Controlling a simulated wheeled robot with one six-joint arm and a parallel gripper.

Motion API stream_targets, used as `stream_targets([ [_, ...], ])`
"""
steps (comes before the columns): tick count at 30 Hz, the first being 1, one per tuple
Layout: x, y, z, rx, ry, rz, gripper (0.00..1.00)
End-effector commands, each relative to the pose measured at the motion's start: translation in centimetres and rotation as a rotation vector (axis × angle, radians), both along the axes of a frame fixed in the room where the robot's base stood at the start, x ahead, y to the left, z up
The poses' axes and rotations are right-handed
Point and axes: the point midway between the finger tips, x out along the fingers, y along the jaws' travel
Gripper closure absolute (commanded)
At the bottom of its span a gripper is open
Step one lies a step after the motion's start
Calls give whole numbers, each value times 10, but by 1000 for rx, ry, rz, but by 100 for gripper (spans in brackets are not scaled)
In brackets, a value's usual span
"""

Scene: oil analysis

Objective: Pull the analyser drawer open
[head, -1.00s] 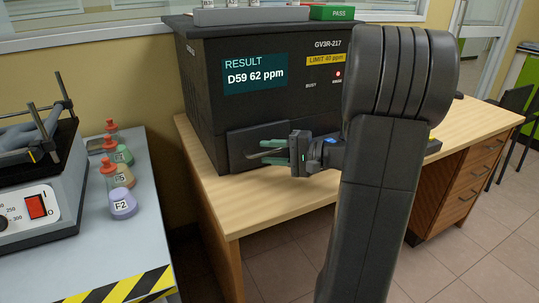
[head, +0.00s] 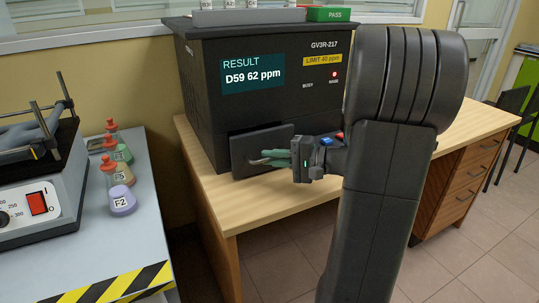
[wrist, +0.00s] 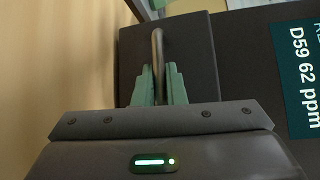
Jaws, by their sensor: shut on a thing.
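The black analyser (head: 255,105) stands on the wooden desk, and its screen reads "RESULT D59 62 ppm". Its drawer front (head: 248,140) is low on the face, standing a little out from it. My gripper (head: 268,157) is at the drawer front with its green fingers shut on the drawer handle. In the wrist view the fingers (wrist: 159,85) close from both sides on the thin bar handle (wrist: 157,45), against the dark drawer front (wrist: 195,60). The inside of the drawer is hidden.
The wooden desk (head: 285,207) has bare top in front of the analyser. On top of the analyser are a grey rack (head: 245,16) and a green PASS block (head: 329,14). A side table at left holds several flasks (head: 122,200) and a device with a red switch (head: 38,203).

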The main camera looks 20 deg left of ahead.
Motion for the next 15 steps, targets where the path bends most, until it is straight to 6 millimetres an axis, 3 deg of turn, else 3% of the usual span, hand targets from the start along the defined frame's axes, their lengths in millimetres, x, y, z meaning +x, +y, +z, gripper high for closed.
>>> stream_targets([
  [7,-41,-51,0,-1,0,-4,100],
  [15,-59,-69,-1,-1,1,-1,100],
])
